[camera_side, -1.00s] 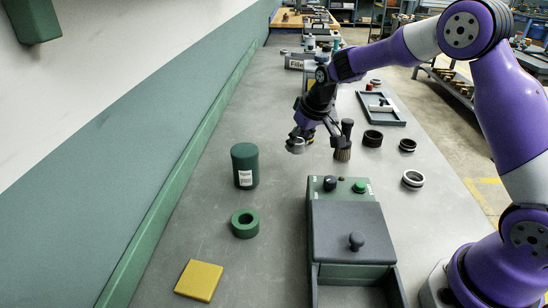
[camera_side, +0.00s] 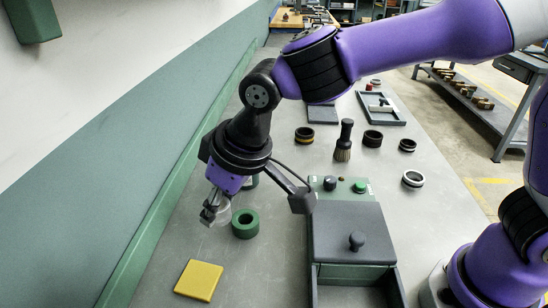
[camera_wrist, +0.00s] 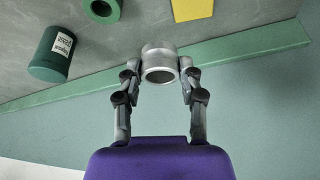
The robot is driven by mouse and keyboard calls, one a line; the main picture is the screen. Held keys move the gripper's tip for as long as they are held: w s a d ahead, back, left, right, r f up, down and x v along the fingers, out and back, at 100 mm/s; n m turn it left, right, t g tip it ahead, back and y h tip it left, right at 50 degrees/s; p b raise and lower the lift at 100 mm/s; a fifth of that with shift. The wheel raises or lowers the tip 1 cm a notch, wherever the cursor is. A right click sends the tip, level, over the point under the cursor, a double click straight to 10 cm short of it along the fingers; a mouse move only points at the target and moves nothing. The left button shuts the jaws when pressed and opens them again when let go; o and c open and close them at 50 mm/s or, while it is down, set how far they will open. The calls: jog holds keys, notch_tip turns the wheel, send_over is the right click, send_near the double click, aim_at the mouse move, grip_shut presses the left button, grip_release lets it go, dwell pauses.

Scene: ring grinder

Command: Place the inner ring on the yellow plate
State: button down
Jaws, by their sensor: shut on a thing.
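My gripper (camera_wrist: 160,72) is shut on the inner ring (camera_wrist: 159,58), a silver metal ring held between its two fingertips. In the side view my gripper (camera_side: 211,216) is above the left part of the bench, and the ring (camera_side: 222,215) shows partly behind the fingers. The yellow plate (camera_side: 199,280) lies flat on the bench, nearer the camera than my gripper, with nothing on it. In the wrist view the plate (camera_wrist: 192,9) is at the top edge, apart from the ring.
A green ring (camera_side: 245,223) lies just right of my gripper. A green cylinder (camera_wrist: 52,54) shows in the wrist view. A grey machine box (camera_side: 350,232) with knobs stands right. Dark rings, a brush (camera_side: 344,142) and a tray (camera_side: 381,108) lie farther back. Bench around the plate is clear.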

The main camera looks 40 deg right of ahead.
jog(key=s+a+n+y, duration=0.1)
jog(key=s+a+n, duration=0.3)
jog(key=s+a, duration=0.55)
jog(key=g, duration=0.1)
send_over(193, 278)
jog(key=s+d, duration=0.1)
notch_tip(193, 278, down, 6)
jog(key=shift+s+f, duration=0.15)
jog(key=shift+f, duration=2.05)
jog(key=shift+d+f, duration=0.1)
jog(key=shift+c, duration=2.2)
grip_release()
